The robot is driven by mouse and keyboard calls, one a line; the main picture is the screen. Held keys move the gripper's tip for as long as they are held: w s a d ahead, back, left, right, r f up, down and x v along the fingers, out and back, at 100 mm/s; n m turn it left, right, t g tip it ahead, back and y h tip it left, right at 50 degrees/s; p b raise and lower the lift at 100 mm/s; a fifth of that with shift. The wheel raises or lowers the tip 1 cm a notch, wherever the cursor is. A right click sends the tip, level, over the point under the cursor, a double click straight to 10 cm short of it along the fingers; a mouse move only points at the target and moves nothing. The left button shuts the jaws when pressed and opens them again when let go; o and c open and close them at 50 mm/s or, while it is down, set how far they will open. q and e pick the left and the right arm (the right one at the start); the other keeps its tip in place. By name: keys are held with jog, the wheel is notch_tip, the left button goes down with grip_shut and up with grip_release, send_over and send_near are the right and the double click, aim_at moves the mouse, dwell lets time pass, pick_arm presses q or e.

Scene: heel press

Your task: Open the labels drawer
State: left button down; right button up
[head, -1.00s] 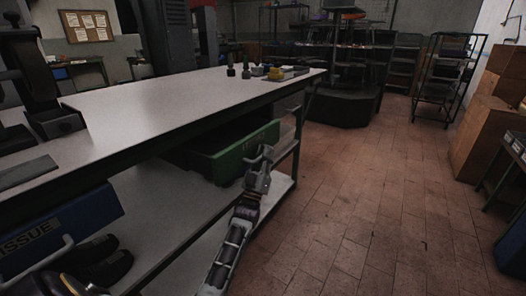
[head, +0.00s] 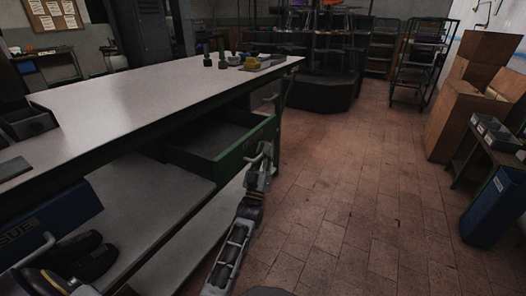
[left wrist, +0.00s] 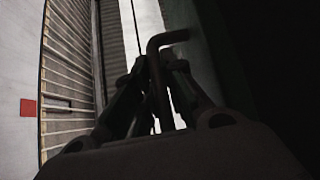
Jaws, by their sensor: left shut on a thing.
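The green drawer (head: 243,148) hangs under the workbench top and stands open, with its dark inside showing. Any lettering on its front is too dim to read now. My left gripper (head: 265,152) is at the drawer's front, shut on its handle. In the left wrist view, the bent handle bar (left wrist: 168,40) rises between the closed fingers of the gripper (left wrist: 160,95). My right gripper is not in view.
The workbench (head: 150,85) carries small bottles and a yellow item (head: 251,63) at its far end. A blue bin marked with letters ending "SUE" (head: 50,220) is at lower left. Cardboard boxes (head: 455,120) and a blue bin (head: 492,208) stand right. The tiled floor between is clear.

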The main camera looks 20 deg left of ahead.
pick_arm(q)
jog(key=shift+f, duration=0.1)
jog(key=c, duration=1.8)
grip_release()
jog(key=shift+o, duration=0.2)
jog(key=shift+s+f, duration=0.1)
jog(key=shift+s, duration=0.05)
jog(key=a+v, duration=0.1)
jog(key=v, duration=1)
jog(key=shift+s+d+f, duration=0.25)
jog(key=shift+d, duration=0.25)
